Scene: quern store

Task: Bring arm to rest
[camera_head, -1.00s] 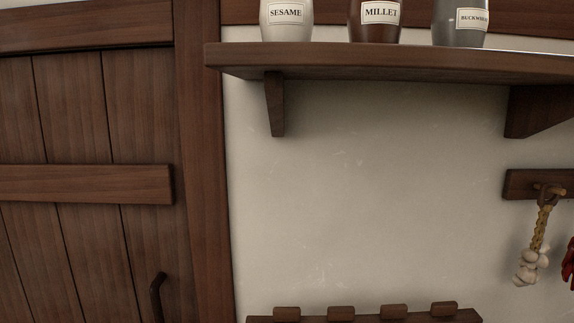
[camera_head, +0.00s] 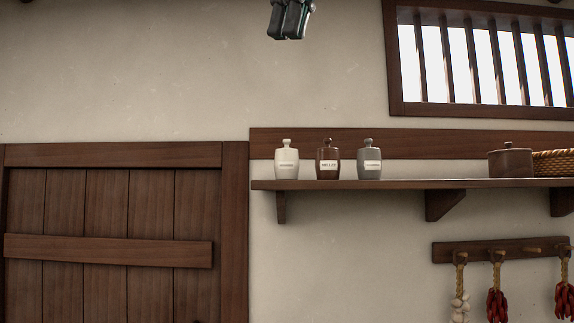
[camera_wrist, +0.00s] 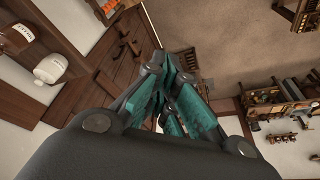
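My gripper (camera_head: 290,20) shows at the top edge of the head view, high against the pale wall and pointing down. Its dark fingers lie close together there, with nothing seen hanging from them. In the wrist view the gripper (camera_wrist: 175,68) has teal-padded fingers that run close together toward their tips, and no object shows between them. The rest of my arm is out of the head view.
A shelf (camera_head: 345,185) holds a white jar (camera_head: 286,160), a brown millet jar (camera_head: 328,160), a grey jar (camera_head: 369,160), a lidded pot (camera_head: 510,162) and a basket (camera_head: 555,162). A barred window (camera_head: 395,62) is above, a peg rail (camera_head: 480,250) below, a plank door (camera_head: 105,285) left. Wall around the gripper is clear.

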